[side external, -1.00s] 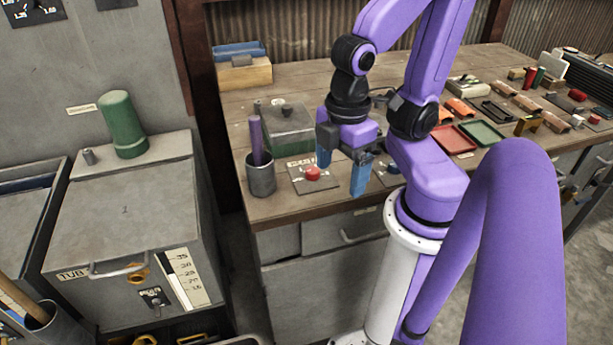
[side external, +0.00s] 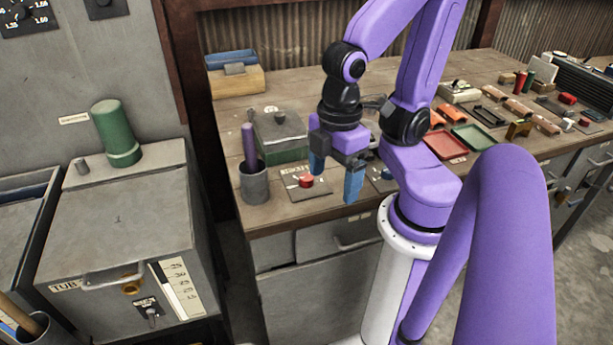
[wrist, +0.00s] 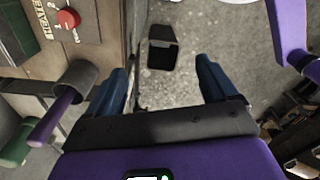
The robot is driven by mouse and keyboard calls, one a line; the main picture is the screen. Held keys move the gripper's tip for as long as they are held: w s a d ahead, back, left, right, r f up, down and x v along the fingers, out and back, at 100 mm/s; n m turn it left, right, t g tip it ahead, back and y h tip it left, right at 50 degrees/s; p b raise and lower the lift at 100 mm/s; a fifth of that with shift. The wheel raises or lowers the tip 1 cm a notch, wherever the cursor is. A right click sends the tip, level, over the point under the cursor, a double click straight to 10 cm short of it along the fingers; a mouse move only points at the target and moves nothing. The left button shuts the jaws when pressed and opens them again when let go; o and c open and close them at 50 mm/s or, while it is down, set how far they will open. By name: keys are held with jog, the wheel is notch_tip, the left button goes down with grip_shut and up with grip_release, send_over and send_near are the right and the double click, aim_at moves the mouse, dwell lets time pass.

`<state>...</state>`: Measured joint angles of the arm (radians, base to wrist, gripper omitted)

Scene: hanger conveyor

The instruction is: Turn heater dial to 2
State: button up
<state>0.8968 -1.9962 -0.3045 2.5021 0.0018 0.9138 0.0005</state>
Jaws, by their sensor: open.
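My gripper (side external: 335,176) is open and empty above the front of the workbench. Its two blue fingers are apart and also show in the wrist view (wrist: 160,84). A red knob (side external: 306,181) on a flat plate (side external: 304,194) lies just left of the fingers. The knob also shows at the upper left of the wrist view (wrist: 69,18), apart from the fingers. A dark dial (side external: 152,311) sits on the front of the grey tub cabinet at lower left.
A metal cup (side external: 254,183) with a purple-handled tool stands left of the red knob. A green-based box (side external: 280,134) is behind it. A green cylinder (side external: 117,134) stands on the cabinet. Trays and small parts cover the bench's right side. Floor shows below the fingers in the wrist view.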

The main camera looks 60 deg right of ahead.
jog(key=c, duration=0.4)
jog(key=shift+o, duration=0.2)
notch_tip(320, 180, up, 9)
jog(key=w+d+m, duration=0.3)
jog(key=w+m, duration=0.6)
jog(key=w, duration=0.6)
jog(key=m, duration=1)
send_over(307, 176)
notch_tip(307, 176, down, 22)
jog(key=shift+f, duration=0.15)
